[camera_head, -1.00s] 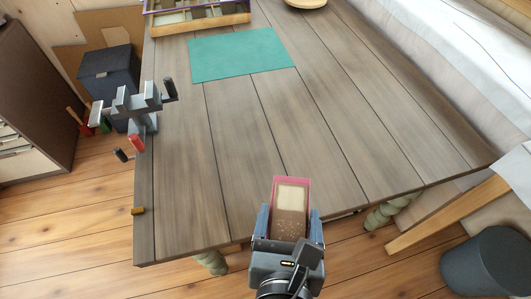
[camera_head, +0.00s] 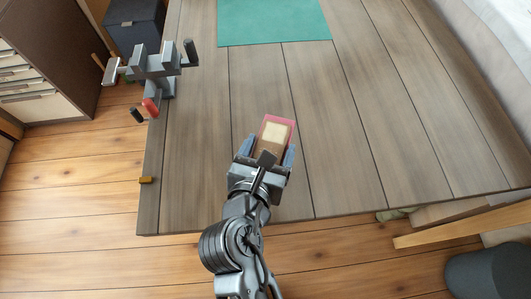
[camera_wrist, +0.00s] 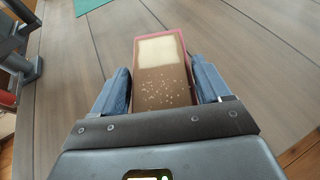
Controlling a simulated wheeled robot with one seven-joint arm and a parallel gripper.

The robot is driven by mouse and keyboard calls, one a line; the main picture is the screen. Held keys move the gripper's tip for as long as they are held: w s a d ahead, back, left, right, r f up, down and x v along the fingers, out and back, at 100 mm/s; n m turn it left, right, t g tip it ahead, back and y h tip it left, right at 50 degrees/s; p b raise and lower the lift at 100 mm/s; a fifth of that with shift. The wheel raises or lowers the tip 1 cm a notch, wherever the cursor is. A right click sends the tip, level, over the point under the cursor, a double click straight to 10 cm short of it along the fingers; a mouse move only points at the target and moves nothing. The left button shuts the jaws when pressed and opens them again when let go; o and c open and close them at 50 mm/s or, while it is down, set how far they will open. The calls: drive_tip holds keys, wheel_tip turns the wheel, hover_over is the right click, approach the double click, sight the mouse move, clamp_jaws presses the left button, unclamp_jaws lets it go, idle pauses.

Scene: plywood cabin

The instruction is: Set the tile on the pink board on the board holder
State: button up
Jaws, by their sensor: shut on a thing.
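A pink board (camera_head: 294,123) sits between the blue-grey fingers of my gripper (camera_head: 270,146). A tile with a cream far part (camera_head: 276,132) and a brown near part lies on it. In the wrist view, the pink rim (camera_wrist: 181,42) shows around the cream and the speckled brown (camera_wrist: 164,89). My gripper is shut on the pink board and holds it above the wooden table. A grey fixture with upright jaws (camera_head: 158,66), which looks like the board holder, stands at the table's left edge, up and left of my gripper. Part of it shows in the wrist view (camera_wrist: 20,46).
A teal mat (camera_head: 272,22) lies flat at the back of the table (camera_head: 340,150). Red and black handles (camera_head: 150,107) jut from the fixture. A dark box (camera_head: 133,25) stands on the floor beyond it. The table between my gripper and the fixture is clear.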

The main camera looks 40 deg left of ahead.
drive_tip(key=shift+w+a+f, duration=0.1)
drive_tip(key=shift+a+f, duration=0.25)
drive_tip(key=shift+a, duration=0.35)
drive_tip(key=shift+f, duration=2)
drive_tip(key=shift+f+b, duration=0.15)
drive_tip(key=shift+b, duration=0.15)
drive_tip(key=o, duration=1.3)
